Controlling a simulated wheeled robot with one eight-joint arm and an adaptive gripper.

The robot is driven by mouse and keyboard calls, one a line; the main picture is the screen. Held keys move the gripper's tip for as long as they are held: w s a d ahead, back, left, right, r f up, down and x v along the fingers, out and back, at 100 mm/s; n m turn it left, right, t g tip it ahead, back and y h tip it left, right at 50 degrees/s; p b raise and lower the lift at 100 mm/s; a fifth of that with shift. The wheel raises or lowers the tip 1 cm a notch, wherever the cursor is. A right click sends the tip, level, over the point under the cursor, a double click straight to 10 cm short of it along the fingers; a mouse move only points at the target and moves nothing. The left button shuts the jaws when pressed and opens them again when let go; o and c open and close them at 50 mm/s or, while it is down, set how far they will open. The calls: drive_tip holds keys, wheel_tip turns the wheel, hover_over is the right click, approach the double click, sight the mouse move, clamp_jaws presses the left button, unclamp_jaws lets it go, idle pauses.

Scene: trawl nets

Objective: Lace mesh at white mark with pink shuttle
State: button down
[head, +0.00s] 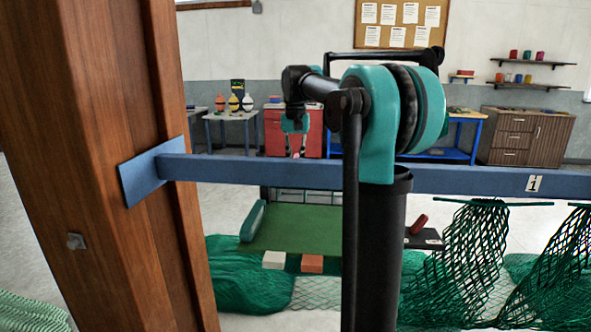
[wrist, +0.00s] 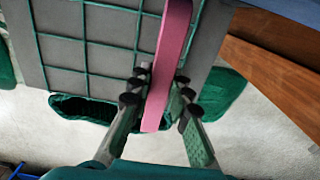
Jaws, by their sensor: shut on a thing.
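The pink shuttle (wrist: 170,60) is a long flat bar, held upright between the fingers of my gripper (wrist: 158,98) in the wrist view. Behind it is a mesh panel (wrist: 85,57), a grey board with a grid of green twine. I cannot tell whether the shuttle touches the twine. No white mark on the mesh can be made out. In the head view my gripper (head: 296,142) is small, beyond the blue beam, with a little pink at its tip. The mesh panel (head: 310,196) shows only as a strip below the beam, partly hidden by my arm.
A blue beam (head: 240,169) runs across from a wooden post (head: 105,150). A red cylinder (head: 420,223) lies to the right. Green nets (head: 470,250) hang at right.

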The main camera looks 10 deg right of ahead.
drive_tip(key=shift+r, duration=5.05)
drive_tip(key=s+a, duration=0.3)
drive_tip(key=s, duration=0.8)
drive_tip(key=s+a, duration=0.4)
drive_tip(key=s, duration=0.7)
drive_tip(key=shift+s+a, duration=0.2)
drive_tip(key=shift+s, duration=0.2)
drive_tip(key=shift+w, duration=0.1)
